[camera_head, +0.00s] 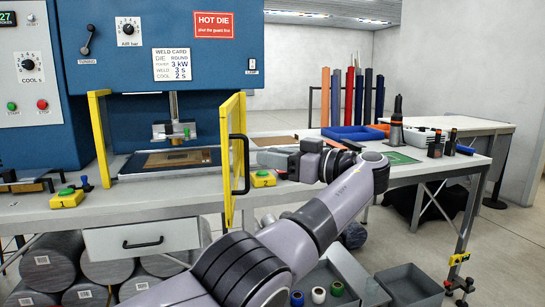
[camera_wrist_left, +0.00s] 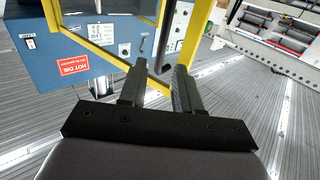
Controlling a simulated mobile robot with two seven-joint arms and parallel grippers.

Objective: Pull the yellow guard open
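The yellow guard (camera_head: 227,150) is a tall frame at the right side of the blue press. It stands out from the press toward me, seen nearly edge-on, and the die area beside it is uncovered. Its black handle (camera_head: 246,165) is upright on the near right side. My left gripper (camera_head: 268,160) is just right of the handle, pointing left at it, apart from it. In the left wrist view the fingers (camera_wrist_left: 158,82) are spread with nothing held, and the yellow guard (camera_wrist_left: 186,48) shows beyond them. My right gripper is out of view.
The blue press (camera_head: 160,50) stands behind. A yellow button box (camera_head: 263,179) sits on the bench under my gripper. Grey bins (camera_head: 410,284) are on the floor.

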